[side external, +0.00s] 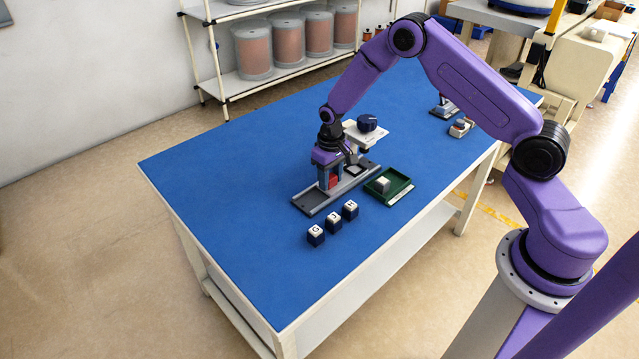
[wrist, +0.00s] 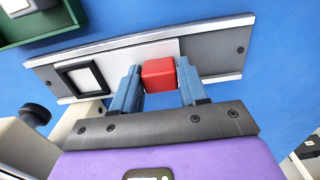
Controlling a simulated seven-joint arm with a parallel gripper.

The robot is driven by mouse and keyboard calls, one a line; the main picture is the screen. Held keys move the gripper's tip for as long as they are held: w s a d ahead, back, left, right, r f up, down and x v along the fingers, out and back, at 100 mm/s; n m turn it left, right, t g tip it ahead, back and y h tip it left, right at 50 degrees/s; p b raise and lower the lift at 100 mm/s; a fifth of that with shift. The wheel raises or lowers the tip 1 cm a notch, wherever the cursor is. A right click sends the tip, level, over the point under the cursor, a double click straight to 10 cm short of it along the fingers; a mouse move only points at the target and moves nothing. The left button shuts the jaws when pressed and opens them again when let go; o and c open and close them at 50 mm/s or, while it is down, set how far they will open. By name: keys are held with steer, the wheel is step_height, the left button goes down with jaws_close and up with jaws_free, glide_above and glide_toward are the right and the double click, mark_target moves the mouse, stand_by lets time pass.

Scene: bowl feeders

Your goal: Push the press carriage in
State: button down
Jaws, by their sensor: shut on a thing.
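The press carriage is a light plate (wrist: 122,66) on a grey rail base (wrist: 215,62), seen in the wrist view. It carries a square black frame (wrist: 64,82) with a pale centre on its left and a red block (wrist: 158,72) on its right. My gripper (wrist: 158,86) is shut on the red block, one blue-grey finger on each side. In the side view, my gripper (side external: 328,181) points down over the near-left part of the rail base (side external: 307,203). The press (side external: 378,137), with a dark round knob (side external: 367,122), stands at the rail's far end.
A green tray (side external: 401,192) holding a pale block (side external: 382,184) sits right of the rail. Several dark cubes with white lettered tops (side external: 333,220) stand in front. More small fixtures (side external: 445,108) are at the table's far right. The blue table (side external: 225,190) is clear at left.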

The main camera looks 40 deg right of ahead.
steer(key=shift+d, duration=0.3)
steer(key=c, duration=0.7)
jaws_free()
step_height(320, 180, up, 18)
steer(key=shift+f, duration=0.25)
